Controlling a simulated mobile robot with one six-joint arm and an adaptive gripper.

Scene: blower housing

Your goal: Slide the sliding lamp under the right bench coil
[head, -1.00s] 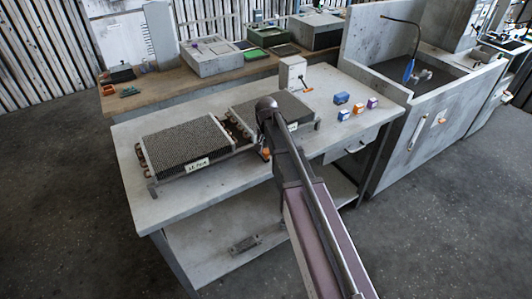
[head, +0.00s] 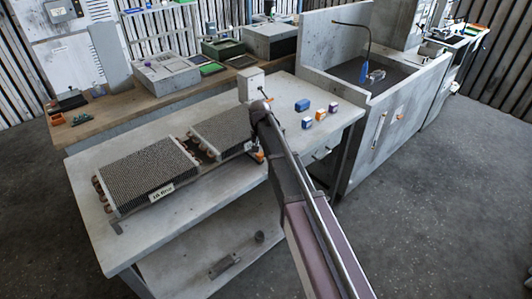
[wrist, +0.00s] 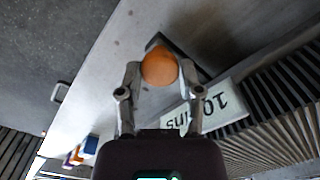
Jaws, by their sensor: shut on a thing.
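The sliding lamp shows as an orange round knob (wrist: 158,68) over a dark base in the wrist view. My gripper (wrist: 159,76) has a finger on each side of the knob and is shut on it. In the head view a bit of orange, the lamp (head: 258,156), shows beside my arm at the front of the right bench coil (head: 221,131). That coil is a dark finned block; its "10 fins" label (wrist: 212,106) lies just beside the knob in the wrist view. My arm hides the coil's right end and most of my gripper.
The left bench coil (head: 148,172) stands on the same grey bench (head: 165,225). Several small blue, orange and purple blocks (head: 320,115) and a pale box (head: 250,84) stand behind my arm. A sink unit (head: 385,120) adjoins at the right.

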